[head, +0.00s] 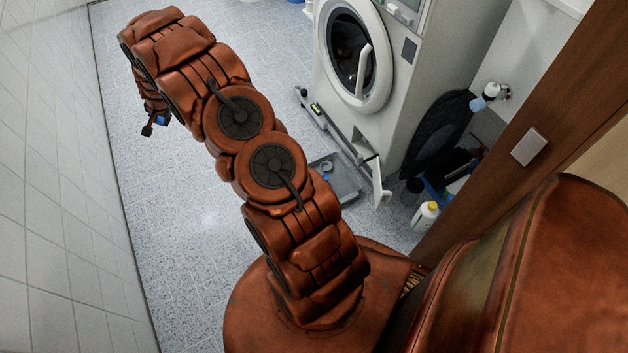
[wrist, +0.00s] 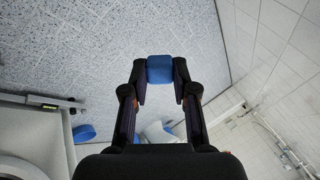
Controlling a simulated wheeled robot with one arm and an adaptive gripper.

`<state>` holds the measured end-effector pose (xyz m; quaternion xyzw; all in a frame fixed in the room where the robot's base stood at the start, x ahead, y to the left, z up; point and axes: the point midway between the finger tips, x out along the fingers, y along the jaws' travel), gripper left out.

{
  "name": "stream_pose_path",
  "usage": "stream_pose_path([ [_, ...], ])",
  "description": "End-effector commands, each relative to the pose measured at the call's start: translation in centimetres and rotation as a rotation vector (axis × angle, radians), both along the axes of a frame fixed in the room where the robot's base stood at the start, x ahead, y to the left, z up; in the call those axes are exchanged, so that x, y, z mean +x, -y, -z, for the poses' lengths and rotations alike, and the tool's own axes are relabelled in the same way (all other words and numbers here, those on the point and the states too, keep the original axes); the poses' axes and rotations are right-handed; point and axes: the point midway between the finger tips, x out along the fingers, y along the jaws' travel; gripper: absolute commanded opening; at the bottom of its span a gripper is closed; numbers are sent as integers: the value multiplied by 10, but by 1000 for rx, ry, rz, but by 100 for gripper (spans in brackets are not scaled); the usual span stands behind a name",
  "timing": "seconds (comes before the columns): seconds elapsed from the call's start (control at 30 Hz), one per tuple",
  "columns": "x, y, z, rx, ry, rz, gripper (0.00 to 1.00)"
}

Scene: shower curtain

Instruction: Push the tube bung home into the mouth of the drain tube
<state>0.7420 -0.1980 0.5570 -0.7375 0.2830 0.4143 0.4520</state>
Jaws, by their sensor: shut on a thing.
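My gripper (wrist: 160,80) is shut on a blue block-like piece, which I take to be the tube bung (wrist: 160,68), held between the two fingertips in the wrist view.
A grey tray (head: 346,188) with a small blue item lies before the machine. A long bar (head: 312,103) runs along its base. A tiled wall (head: 50,170) bounds the left; the floor (head: 170,215) between is clear.

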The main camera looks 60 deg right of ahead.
Motion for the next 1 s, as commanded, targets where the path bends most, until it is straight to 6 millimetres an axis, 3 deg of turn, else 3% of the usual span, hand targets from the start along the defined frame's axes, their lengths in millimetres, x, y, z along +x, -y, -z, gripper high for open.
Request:
stream_pose_path([
  [0.03,1,7,13,-2,16,34,0],
  [0.3,3,38,42,-16,91,175,0],
  [0.77,0,67,68,-40,160,302,0],
  [1.0,-6,93,93,-68,211,403,0],
])
